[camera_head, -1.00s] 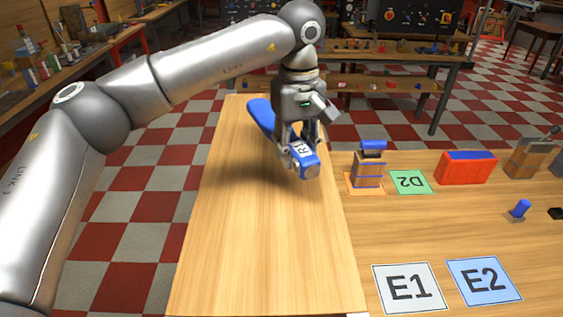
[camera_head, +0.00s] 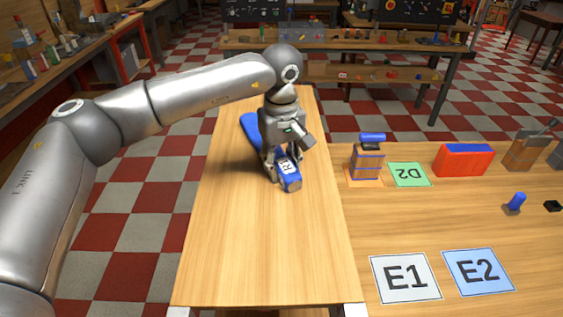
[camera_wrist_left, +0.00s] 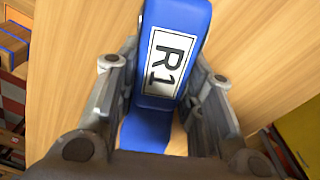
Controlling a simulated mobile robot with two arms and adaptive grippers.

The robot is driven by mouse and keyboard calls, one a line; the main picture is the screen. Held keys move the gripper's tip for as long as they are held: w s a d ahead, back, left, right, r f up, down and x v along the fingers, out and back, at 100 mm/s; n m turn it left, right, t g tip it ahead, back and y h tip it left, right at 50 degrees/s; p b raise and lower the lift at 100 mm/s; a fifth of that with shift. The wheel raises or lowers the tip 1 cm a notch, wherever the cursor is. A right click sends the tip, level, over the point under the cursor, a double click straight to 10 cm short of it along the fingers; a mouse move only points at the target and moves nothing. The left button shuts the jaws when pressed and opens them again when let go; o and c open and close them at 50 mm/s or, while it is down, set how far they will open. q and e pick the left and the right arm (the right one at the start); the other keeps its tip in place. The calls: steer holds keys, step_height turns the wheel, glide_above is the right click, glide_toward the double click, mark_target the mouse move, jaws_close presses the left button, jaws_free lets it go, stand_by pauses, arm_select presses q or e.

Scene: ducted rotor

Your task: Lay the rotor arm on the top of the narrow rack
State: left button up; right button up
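The rotor arm (camera_head: 291,182) is a long blue bar with a white R1 label. It lies slantwise over the wooden top of the narrow rack (camera_head: 275,255), low down at or just above the surface; I cannot tell whether it touches. My left gripper (camera_head: 282,180) points down with a finger on each side of the bar near the label. In the left wrist view the fingers (camera_wrist_left: 165,75) close on the sides of the rotor arm (camera_wrist_left: 172,95). The gripper hides part of the bar's middle. My right gripper is not in view.
Right of the rack, a lower table holds a wooden block with a blue top (camera_head: 367,162), a green D2 card (camera_head: 410,175), a red-and-blue box (camera_head: 463,160) and E1 (camera_head: 405,278) and E2 (camera_head: 478,273) cards. The rack's near part is clear.

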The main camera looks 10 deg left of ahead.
arm_select(q)
steer(key=o, duration=0.5)
steer(key=shift+c, duration=0.2)
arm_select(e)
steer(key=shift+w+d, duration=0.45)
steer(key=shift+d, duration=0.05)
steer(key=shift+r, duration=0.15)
arm_select(q)
steer(key=r+b, duration=0.1)
steer(key=r, duration=1)
steer(key=shift+s+b, duration=0.2)
steer(key=shift+b, duration=0.15)
steer(key=shift+r, duration=0.6)
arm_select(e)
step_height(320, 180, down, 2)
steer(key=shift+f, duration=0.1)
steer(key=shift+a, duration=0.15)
